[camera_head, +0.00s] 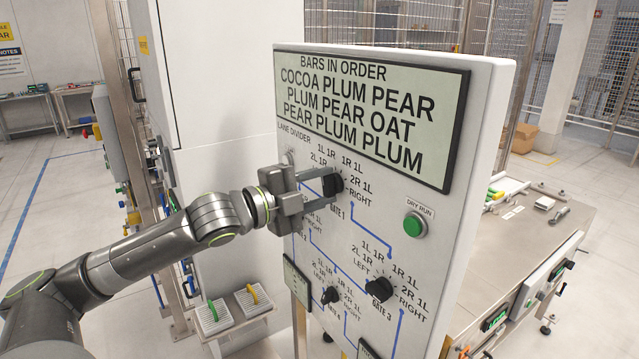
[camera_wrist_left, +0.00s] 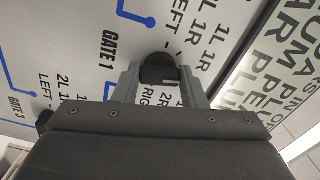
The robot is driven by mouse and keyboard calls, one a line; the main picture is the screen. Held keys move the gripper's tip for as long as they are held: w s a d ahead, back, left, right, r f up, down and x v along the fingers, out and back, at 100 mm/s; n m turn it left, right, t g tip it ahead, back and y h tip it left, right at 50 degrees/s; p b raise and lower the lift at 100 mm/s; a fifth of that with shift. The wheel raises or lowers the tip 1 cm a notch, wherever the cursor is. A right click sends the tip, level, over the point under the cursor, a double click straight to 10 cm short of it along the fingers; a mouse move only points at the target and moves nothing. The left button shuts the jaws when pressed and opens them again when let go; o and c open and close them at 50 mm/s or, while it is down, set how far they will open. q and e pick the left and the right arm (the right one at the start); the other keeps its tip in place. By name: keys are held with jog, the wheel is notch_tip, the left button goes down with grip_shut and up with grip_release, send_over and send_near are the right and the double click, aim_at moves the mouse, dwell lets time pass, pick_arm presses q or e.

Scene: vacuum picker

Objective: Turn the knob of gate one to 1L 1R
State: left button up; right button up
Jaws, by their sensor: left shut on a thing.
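The black gate 1 knob (camera_head: 333,184) sits on the upright white panel (camera_head: 391,200), with position labels such as 1L 1R, 1R 1L, 2R 1L and RIGHT around it. My left gripper (camera_head: 318,190) comes in from the left and is shut on this knob. In the left wrist view the knob (camera_wrist_left: 158,68) sits between the two grey fingers. The fingers and the gripper body hide part of the labels. I cannot tell which label the knob points to. My right gripper is not in view.
Below are the gate 3 knob (camera_head: 379,289) and another black knob (camera_head: 329,295). A green DRY RUN button (camera_head: 414,225) is to the right, under the order display (camera_head: 365,112). A metal worktable (camera_head: 535,235) stands behind the panel on the right.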

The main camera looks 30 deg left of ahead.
pick_arm(q)
jog(key=shift+n, duration=0.5)
jog(key=o, duration=1)
